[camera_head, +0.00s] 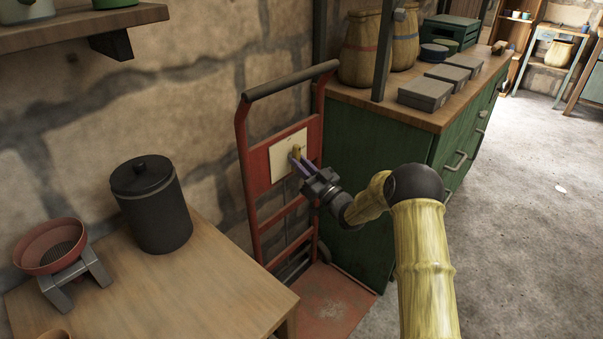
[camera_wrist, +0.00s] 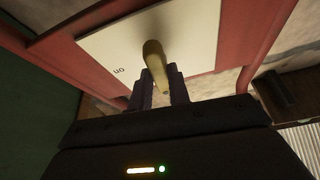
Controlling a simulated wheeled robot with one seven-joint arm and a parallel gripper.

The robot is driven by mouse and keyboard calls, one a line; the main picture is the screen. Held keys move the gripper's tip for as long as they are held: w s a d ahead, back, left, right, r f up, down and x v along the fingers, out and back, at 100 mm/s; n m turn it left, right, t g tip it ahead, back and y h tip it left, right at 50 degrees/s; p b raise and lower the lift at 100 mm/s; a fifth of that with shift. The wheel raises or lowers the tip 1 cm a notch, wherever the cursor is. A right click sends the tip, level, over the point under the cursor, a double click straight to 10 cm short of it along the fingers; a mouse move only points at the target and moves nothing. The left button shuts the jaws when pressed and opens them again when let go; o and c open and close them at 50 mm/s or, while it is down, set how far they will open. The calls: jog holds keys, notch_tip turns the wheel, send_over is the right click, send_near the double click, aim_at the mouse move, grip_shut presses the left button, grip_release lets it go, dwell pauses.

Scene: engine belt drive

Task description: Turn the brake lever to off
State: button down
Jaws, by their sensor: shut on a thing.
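The brake lever (camera_head: 297,151) is a small tan-yellow handle on a cream plate (camera_head: 281,157) fixed to a red hand truck (camera_head: 255,165). In the wrist view the lever (camera_wrist: 154,58) stands out from the plate (camera_wrist: 108,45), its end between my two fingers. My gripper (camera_head: 299,164) is shut on the lever. The word "on" shows upside down on the plate, left of the lever in the wrist view. No "off" mark can be seen; the fingers and lever cover part of the plate.
A wooden table (camera_head: 205,270) with a black lidded canister (camera_head: 152,210) and a red bowl-topped scale (camera_head: 52,250) stands at the left. Open floor (camera_head: 525,220) lies at the right.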

jog(key=shift+f+n+g+y+b, duration=0.15)
jog(key=shift+n+g+y+b, duration=0.2)
jog(key=shift+n, duration=0.65)
jog(key=shift+w, duration=0.1)
jog(key=c, duration=1.3)
grip_release()
jog(key=shift+s+d+f, duration=0.1)
jog(key=shift+s+d, duration=0.25)
jog(key=shift+d, duration=0.15)
jog(key=shift+g, duration=0.25)
jog(key=p+v, duration=0.1)
jog(key=v, duration=0.7)
jog(key=p+v, duration=0.1)
jog(key=v, duration=0.7)
jog(key=shift+s+a+f, duration=0.1)
jog(key=shift+s+f, duration=0.05)
jog(key=shift+f, duration=0.15)
